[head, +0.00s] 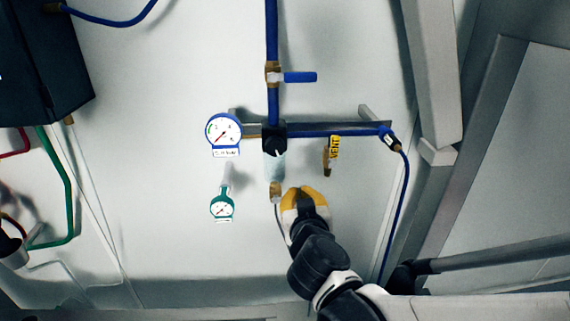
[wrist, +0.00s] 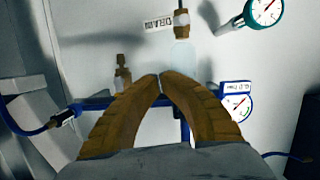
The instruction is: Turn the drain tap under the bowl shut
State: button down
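The clear bowl (head: 274,167) hangs under the dark regulator on the wall panel. The small brass drain tap (head: 275,190) is at its lower end. In the wrist view, which is upside down, the drain tap (wrist: 181,20) is above the pale bowl (wrist: 182,55), next to a drain label (wrist: 158,24). My gripper (head: 300,192) has yellow-brown fingers and is just right of the drain tap in the head view. In the wrist view my gripper's fingertips (wrist: 160,77) meet with nothing seen between them, apart from the tap. I cannot tell how the tap is turned.
A brass vent valve with a yellow vent tag (head: 333,150) is up and right of my gripper. A blue gauge (head: 224,130) and a green gauge (head: 222,206) are left of the bowl. A blue-handled valve (head: 298,77) is above. The panel below the tap is mostly clear.

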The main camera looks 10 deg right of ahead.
jog(key=w+d+f+b, duration=0.1)
jog(key=w+f+b, duration=0.1)
jog(key=w+f, duration=0.4)
jog(key=shift+x, duration=1.65)
jog(key=shift+r, duration=0.15)
jog(key=shift+d+f+b, duration=0.2)
jog(key=shift+f+b, duration=0.65)
jog(key=shift+b, duration=0.25)
jog(key=shift+r, duration=0.1)
